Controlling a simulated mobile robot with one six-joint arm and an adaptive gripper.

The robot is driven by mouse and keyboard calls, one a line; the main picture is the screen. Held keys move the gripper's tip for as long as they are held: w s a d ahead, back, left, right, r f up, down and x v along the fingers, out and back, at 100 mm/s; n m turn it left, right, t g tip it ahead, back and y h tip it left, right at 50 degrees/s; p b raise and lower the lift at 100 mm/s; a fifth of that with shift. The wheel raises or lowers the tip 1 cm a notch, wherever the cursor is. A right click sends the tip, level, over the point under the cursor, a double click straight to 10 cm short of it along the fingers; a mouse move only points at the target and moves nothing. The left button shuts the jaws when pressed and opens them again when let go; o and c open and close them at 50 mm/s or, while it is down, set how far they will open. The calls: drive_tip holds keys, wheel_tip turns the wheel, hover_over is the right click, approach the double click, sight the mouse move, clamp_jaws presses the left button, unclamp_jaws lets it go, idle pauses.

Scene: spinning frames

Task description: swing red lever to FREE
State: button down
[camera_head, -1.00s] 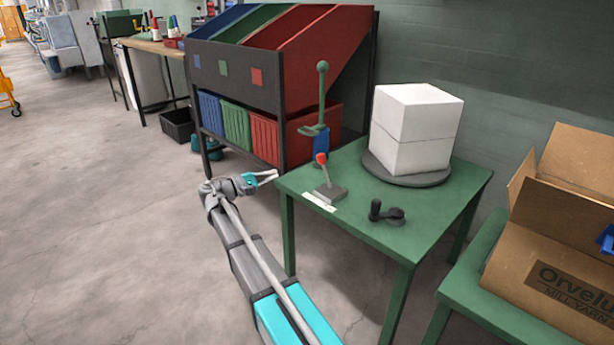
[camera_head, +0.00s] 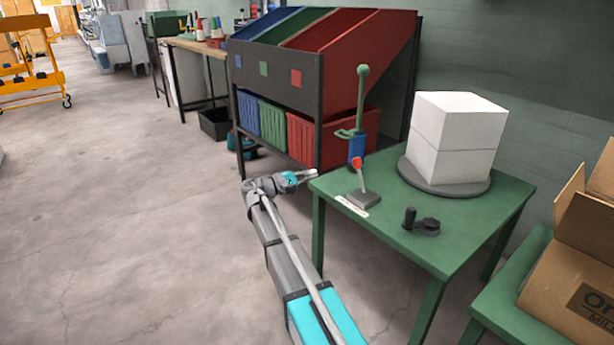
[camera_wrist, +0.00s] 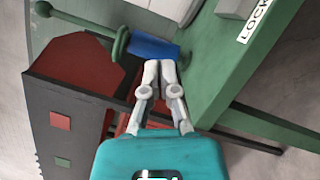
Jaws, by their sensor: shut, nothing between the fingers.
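The red lever (camera_head: 357,164) has a red knob on a thin stem and leans slightly left above its grey base (camera_head: 364,198). The base sits near the left edge of the green table (camera_head: 455,225). A white label strip (camera_head: 352,206) lies in front of it; in the wrist view the label (camera_wrist: 254,22) reads "LOCK" in part. No FREE marking is readable. My gripper (camera_head: 314,174) is just off the table's left corner, left of the lever and apart from it. In the wrist view my gripper (camera_wrist: 160,64) has its fingertips together and empty. The red knob is not seen there.
A green post with a blue lower part (camera_head: 357,148) stands behind the lever. A white block (camera_head: 457,135) on a dark disc and a black crank (camera_head: 420,222) share the table. A bin rack (camera_head: 275,85) stands behind my gripper. Floor at left is clear.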

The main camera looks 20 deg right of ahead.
sight(360, 176)
drive_tip(key=d, duration=0.5)
drive_tip(key=d+r+p, duration=0.1)
drive_tip(key=d, duration=0.1)
drive_tip(key=shift+w+d, duration=0.25)
drive_tip(key=shift+d, duration=0.15)
drive_tip(key=shift+s+d+r+p, duration=0.35)
drive_tip(key=shift+s+d, duration=0.3)
drive_tip(key=shift+s+d+r+p, duration=0.3)
drive_tip(key=shift+s+d+r, duration=0.05)
drive_tip(key=shift+s+d, duration=0.3)
